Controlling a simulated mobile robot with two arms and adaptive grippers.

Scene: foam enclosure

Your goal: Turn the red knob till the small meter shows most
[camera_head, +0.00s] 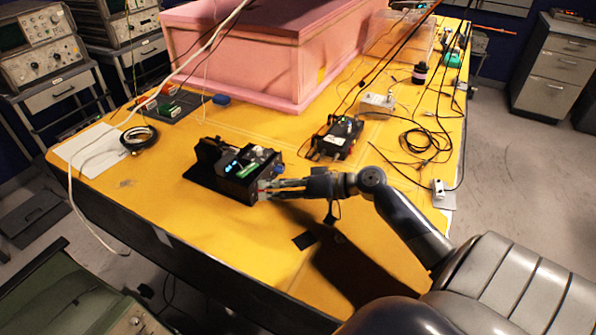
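A black box device (238,176) sits on the yellow table, left of centre. On it are a small blue-lit display (233,167), too small to read, and a green panel (250,170). A small red spot (263,190) shows at the box's right side and looks like the red knob, mostly hidden by my fingers. My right gripper (264,190) reaches in from the right, with its fingertips at that side, around or just beside the red spot. I cannot tell whether the fingers press on it. A blue knob (278,169) is just above the fingers. My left gripper is out of view.
A second black device (337,137) stands behind my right gripper. A large pink foam enclosure (265,50) fills the back of the table. Loose black cables (425,140) lie at the right, and a cable coil (139,138) at the left. The table's front is mostly clear.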

